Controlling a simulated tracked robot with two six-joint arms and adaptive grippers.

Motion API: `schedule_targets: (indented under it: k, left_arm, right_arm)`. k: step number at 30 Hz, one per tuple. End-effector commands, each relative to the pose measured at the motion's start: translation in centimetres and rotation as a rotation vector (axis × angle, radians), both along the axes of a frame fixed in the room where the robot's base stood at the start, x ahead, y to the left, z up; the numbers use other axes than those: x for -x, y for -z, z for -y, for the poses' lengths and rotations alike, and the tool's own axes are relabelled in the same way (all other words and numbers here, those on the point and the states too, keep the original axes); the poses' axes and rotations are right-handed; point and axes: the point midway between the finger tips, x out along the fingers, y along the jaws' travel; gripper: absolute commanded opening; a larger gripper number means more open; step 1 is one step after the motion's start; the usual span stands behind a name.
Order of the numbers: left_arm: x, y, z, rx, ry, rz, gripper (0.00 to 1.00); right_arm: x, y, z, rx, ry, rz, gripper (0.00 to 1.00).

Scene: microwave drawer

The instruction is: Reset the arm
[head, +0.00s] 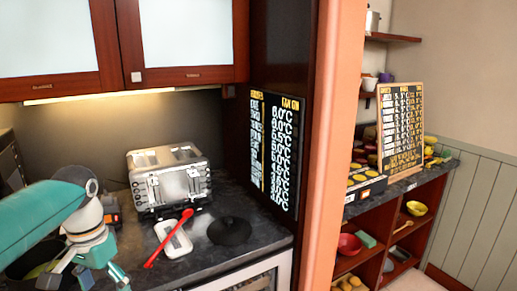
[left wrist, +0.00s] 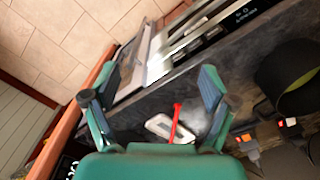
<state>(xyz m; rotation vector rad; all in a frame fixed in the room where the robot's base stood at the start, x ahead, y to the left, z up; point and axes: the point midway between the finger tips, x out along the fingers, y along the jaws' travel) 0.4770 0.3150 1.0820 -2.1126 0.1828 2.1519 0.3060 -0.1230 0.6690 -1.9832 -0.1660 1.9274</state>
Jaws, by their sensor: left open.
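My left arm comes in from the left in the head view. Its teal gripper (head: 82,277) is low at the left, over the counter's front part. In the left wrist view the two fingers of the left gripper (left wrist: 158,75) stand wide apart, with nothing between them. A steel appliance front (left wrist: 200,30) lies beyond the fingertips there, apart from them; it also shows under the counter edge in the head view (head: 245,277). My right gripper is in neither view.
A silver toaster (head: 170,183) stands on the dark counter. A red spoon (head: 168,238) lies across a white rest (head: 179,244), beside a black round object (head: 229,231). A dark pan (head: 30,262) is partly behind my arm. An orange post (head: 332,150) rises at the right.

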Motion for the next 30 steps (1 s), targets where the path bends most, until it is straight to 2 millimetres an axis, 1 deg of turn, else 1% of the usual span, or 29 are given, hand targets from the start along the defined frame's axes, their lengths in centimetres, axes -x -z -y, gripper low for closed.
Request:
schedule_targets:
  k: [1, 5, 8, 11, 14, 17, 18, 19, 20, 21, 22, 23, 24, 26, 27, 29, 30]
  left_arm:
    - [-0.3, 1.2, 0.5, 0.006, 0.007, -0.006, 0.85]
    - [-1.2, 3.9, 1.5, 0.026, 0.017, -0.002, 0.85]
    - [-1.9, 6.4, 2.5, 0.044, 0.023, 0.002, 0.85]
    - [-2.4, 9.3, 3.6, 0.068, 0.028, 0.005, 0.85]
    - [-2.7, 12.7, 5.1, 0.098, 0.031, 0.008, 0.85]
    - [-2.5, 17.0, 7.1, 0.139, 0.024, 0.010, 0.85]
    - [-2.2, 19.1, 8.0, 0.158, 0.019, 0.008, 0.85]
    - [-1.9, 20.8, 8.8, 0.175, 0.013, 0.008, 0.85]
    - [-1.4, 22.6, 9.7, 0.194, 0.004, 0.007, 0.85]
    - [-0.5, 25.2, 11.0, 0.220, -0.011, 0.006, 0.85]
    - [0.4, 27.2, 11.9, 0.241, -0.027, 0.004, 0.85]
    - [1.3, 29.0, 12.8, 0.260, -0.046, 0.004, 0.85]
    - [2.7, 31.2, 14.0, 0.283, -0.072, 0.004, 0.85]
    - [5.1, 34.1, 15.6, 0.312, -0.118, 0.003, 0.85]
    - [6.7, 35.8, 16.4, 0.327, -0.150, 0.003, 0.85]
    - [9.2, 37.7, 17.5, 0.342, -0.196, 0.003, 0.85]
    - [10.8, 38.7, 18.0, 0.348, -0.227, 0.002, 0.85]
  right_arm:
    - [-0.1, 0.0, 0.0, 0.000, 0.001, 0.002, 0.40]
    - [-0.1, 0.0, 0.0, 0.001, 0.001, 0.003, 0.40]
    - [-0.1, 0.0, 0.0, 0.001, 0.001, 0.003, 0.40]
    - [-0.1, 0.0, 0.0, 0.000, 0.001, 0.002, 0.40]
    - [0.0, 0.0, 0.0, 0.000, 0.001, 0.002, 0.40]
    - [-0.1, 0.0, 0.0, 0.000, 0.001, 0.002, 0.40]
    - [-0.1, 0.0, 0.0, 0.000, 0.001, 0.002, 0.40]
    - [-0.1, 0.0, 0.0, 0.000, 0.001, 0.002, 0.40]
    - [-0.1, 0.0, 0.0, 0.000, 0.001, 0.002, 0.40]
    - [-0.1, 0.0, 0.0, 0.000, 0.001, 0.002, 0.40]
    - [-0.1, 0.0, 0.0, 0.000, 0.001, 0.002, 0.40]
    - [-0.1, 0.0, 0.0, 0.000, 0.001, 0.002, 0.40]
    - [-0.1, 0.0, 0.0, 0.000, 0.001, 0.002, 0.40]
    - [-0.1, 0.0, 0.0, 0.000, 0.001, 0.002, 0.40]
    - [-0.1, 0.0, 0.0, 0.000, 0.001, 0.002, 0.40]
    - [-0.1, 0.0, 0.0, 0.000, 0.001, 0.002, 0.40]
    - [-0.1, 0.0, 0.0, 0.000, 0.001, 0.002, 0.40]
